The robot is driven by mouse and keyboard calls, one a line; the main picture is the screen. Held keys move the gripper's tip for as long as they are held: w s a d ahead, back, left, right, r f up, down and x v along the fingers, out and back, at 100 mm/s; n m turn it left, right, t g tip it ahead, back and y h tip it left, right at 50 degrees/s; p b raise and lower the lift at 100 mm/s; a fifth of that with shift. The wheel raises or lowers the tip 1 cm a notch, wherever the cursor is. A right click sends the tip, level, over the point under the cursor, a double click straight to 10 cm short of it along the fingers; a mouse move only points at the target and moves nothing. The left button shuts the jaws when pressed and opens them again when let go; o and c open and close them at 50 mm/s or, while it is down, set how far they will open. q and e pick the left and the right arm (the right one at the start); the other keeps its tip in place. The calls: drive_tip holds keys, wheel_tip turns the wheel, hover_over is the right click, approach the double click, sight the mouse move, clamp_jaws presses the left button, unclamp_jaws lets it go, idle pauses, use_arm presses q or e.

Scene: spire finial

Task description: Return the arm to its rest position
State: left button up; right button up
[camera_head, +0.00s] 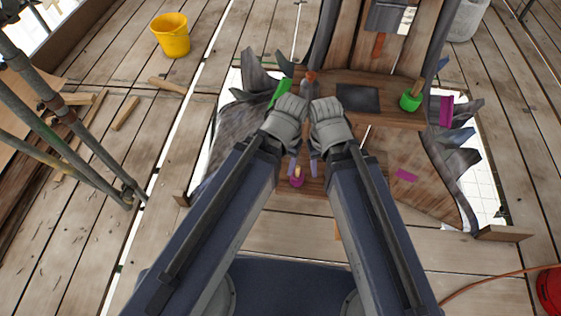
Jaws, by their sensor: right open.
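My two arms reach up from the bottom of the head view, and their grey wrist joints nearly meet in the middle. My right gripper (314,166) is open, below the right wrist joint and partly hidden by the arm. Of my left gripper (291,166), only a small part shows beside its arm, so I cannot tell whether it is open or shut. Nothing held shows in either gripper. A small magenta pot (297,181) stands on the wood just below the grippers.
A wooden structure with a shelf (395,117) stands ahead. It carries a green pot (410,102), a dark flat plate (358,98) and a grey bottle (310,84). A yellow bucket (171,35) stands far left, scaffold poles (60,140) at left. Plank floor is open at lower left.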

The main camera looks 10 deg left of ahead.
use_arm(q)
wheel_tip(320, 180, up, 10)
drive_tip(key=p, duration=1)
use_arm(e)
wheel_tip(320, 180, up, 10)
use_arm(q)
drive_tip(key=shift+d+f, duration=0.1)
use_arm(e)
drive_tip(key=shift+d+f, duration=0.1)
